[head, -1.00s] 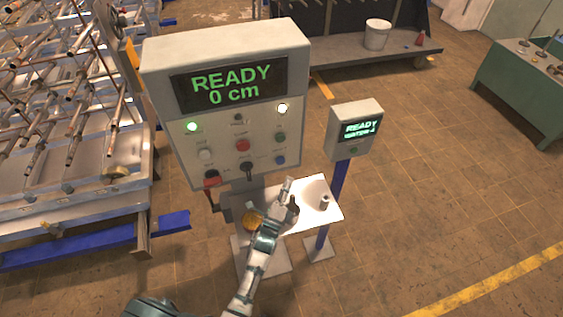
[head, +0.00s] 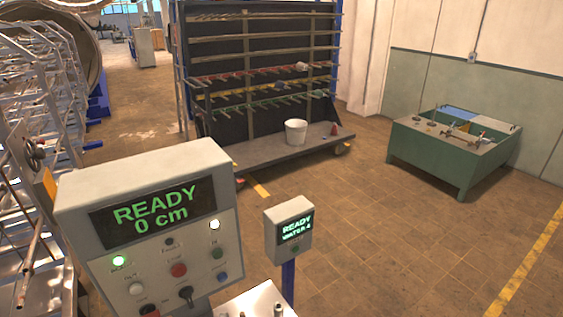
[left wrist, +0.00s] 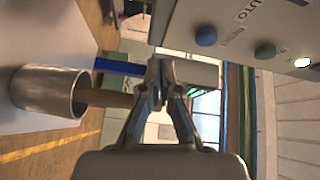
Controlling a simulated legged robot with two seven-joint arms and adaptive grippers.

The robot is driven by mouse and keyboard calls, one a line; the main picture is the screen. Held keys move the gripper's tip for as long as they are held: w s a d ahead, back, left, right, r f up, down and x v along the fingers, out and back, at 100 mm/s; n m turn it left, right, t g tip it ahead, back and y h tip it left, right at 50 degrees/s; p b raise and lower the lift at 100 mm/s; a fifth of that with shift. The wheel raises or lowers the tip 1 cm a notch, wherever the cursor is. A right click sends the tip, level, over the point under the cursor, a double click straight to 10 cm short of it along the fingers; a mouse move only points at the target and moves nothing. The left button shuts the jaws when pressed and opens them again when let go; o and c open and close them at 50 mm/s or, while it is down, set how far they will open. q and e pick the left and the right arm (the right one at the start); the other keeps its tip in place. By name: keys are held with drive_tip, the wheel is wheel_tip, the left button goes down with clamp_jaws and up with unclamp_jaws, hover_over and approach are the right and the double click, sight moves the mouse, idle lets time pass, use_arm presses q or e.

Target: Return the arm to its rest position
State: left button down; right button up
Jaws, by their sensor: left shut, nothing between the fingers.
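My left gripper (left wrist: 160,78) shows in the left wrist view with its fingers together and nothing between them. It is beside the control box (left wrist: 230,25), whose blue and green buttons are at the upper right. A metal cylinder (left wrist: 48,92) is to the left, apart from the fingers, against a pale tabletop (left wrist: 50,35). In the head view neither arm shows. The control box (head: 150,235) there reads "READY 0 cm", with a green lamp and a white lamp lit.
A small display box (head: 290,230) on a blue post reads "READY". The white table (head: 250,302) is cut off at the bottom edge. Behind stand a dark rack (head: 260,50) with a white bucket (head: 296,132) and a green workbench (head: 430,155). Open tiled floor lies at right.

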use_arm(q)
drive_tip(key=s+a+f+n+g, duration=0.1)
drive_tip(key=s+f+n+g, duration=0.35)
drive_tip(key=s, duration=0.55)
drive_tip(key=s+f+n+g, duration=0.3)
drive_tip(key=s+n+g, duration=0.2)
drive_tip(key=s, duration=0.4)
drive_tip(key=s+a+f+n+g, duration=0.1)
drive_tip(key=s+f+n+g, duration=0.3)
drive_tip(key=s, duration=0.6)
wheel_tip(320, 180, down, 28)
drive_tip(key=s+g+b, duration=0.2)
drive_tip(key=s+a+f+g+b, duration=0.1)
drive_tip(key=s+a+f+b, duration=0.1)
drive_tip(key=s+f, duration=1.4)
drive_tip(key=shift+s+a+f, duration=0.4)
drive_tip(key=shift+a+f, duration=0.2)
drive_tip(key=shift+a, duration=0.05)
drive_tip(key=shift+g, duration=0.25)
